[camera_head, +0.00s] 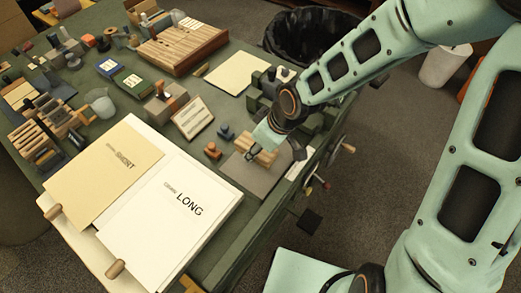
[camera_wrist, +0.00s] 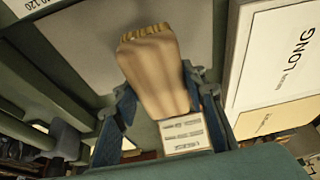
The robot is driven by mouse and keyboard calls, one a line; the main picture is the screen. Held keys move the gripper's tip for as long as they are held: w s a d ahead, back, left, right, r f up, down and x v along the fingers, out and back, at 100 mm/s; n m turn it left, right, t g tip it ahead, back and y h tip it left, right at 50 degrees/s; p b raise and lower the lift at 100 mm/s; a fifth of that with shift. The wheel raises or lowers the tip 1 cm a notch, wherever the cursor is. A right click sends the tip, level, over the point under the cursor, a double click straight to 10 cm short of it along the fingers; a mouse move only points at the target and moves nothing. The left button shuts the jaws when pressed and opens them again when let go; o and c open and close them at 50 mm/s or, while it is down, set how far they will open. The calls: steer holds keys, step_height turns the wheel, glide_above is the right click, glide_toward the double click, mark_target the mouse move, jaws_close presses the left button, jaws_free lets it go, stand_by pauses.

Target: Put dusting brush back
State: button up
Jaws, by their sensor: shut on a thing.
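My gripper (camera_head: 268,153) is over the right edge of the green table, above a grey mat (camera_head: 250,180). The dusting brush, a pale wooden block-like piece (camera_wrist: 155,75), is between my two fingers (camera_wrist: 160,92) in the wrist view. The fingers are shut on its sides. Its grooved, yellowish end points toward the top of that view. In the head view a small part of the wood (camera_head: 262,158) shows beside the fingers. The grey mat also shows behind the brush in the wrist view (camera_wrist: 85,45). I cannot tell whether the brush touches the mat.
A white LONG sheet (camera_head: 170,225) and a tan SHORT sheet (camera_head: 95,175) lie left of the mat. A small stamp-like piece (camera_head: 212,151) and a label card (camera_head: 193,118) stand near. A wooden rack (camera_head: 180,48) is farther back. A black bin (camera_head: 308,38) stands beyond the table.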

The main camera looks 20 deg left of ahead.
mark_target(260, 153)
steer(key=shift+w+d+f, duration=0.1)
steer(key=shift+w+f, duration=0.05)
steer(key=shift+f, duration=0.1)
steer(key=shift+w+d+f+b, duration=0.15)
steer(key=shift+f+b, duration=0.15)
steer(key=shift+f, duration=0.65)
steer(key=shift+w+a+f+b, duration=0.15)
steer(key=shift+f+b, duration=0.1)
steer(key=shift+f, duration=0.65)
steer(key=shift+d, duration=0.1)
steer(key=shift+f, duration=0.2)
steer(key=o, duration=1)
steer(key=shift+d+r, duration=0.1)
steer(key=shift+r, duration=0.4)
steer(key=p+v, duration=0.5)
steer(key=v, duration=0.6)
steer(key=shift+s+d+r, duration=0.1)
steer(key=shift+r, duration=0.1)
